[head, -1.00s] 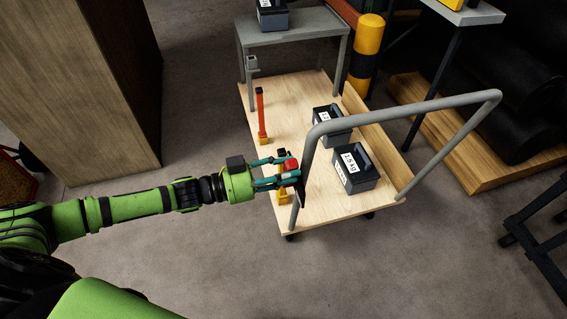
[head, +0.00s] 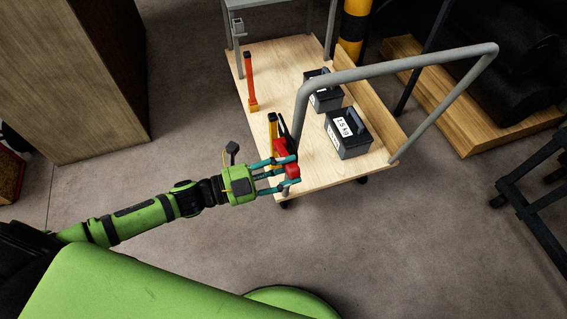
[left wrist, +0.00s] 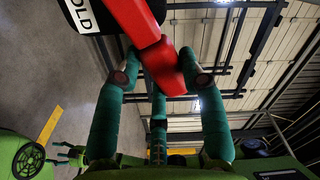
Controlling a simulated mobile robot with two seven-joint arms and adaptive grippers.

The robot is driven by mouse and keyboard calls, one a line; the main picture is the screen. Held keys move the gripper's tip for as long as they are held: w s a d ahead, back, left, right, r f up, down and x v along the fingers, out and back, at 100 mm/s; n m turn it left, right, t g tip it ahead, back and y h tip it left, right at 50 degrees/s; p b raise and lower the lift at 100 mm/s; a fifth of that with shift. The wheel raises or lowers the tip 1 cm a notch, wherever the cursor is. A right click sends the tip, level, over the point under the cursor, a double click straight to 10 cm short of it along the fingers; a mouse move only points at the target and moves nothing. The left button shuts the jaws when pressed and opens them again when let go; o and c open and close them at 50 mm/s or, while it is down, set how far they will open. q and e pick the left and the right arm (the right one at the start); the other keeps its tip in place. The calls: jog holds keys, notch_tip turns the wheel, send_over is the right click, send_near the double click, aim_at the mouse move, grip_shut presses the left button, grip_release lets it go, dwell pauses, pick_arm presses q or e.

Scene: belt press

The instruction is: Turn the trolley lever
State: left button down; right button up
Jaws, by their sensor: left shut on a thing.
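The trolley (head: 228,66) has a pale wooden deck and a grey tube handle (head: 400,70). The red trolley lever (head: 280,147) is at the deck's near left corner, beside a yellow post and the handle's foot. My left gripper (head: 286,171) is shut on the red lever, with red showing between and past its teal fingers. In the left wrist view the red lever (left wrist: 165,60) lies between the fingertips, with a black plate (left wrist: 90,15) lettered "OLD" at its upper end. The lever's pivot is hidden. A small claw-like shape at lower left there may be my right gripper; its state is unclear.
Two dark bins (head: 348,135) with weight labels stand on the deck. An orange-red post (head: 249,80) stands at its left edge. A wooden cabinet (head: 75,75) is at left, a black stand (head: 530,180) at right. Floor in front of the trolley is clear.

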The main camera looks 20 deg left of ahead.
pick_arm(q)
jog(key=shift+s+d+f+m, duration=0.1)
jog(key=shift+s+f+m, duration=0.05)
jog(key=shift+f+m, duration=0.25)
jog(key=c, duration=0.7)
grip_release()
jog(key=v, duration=1.2)
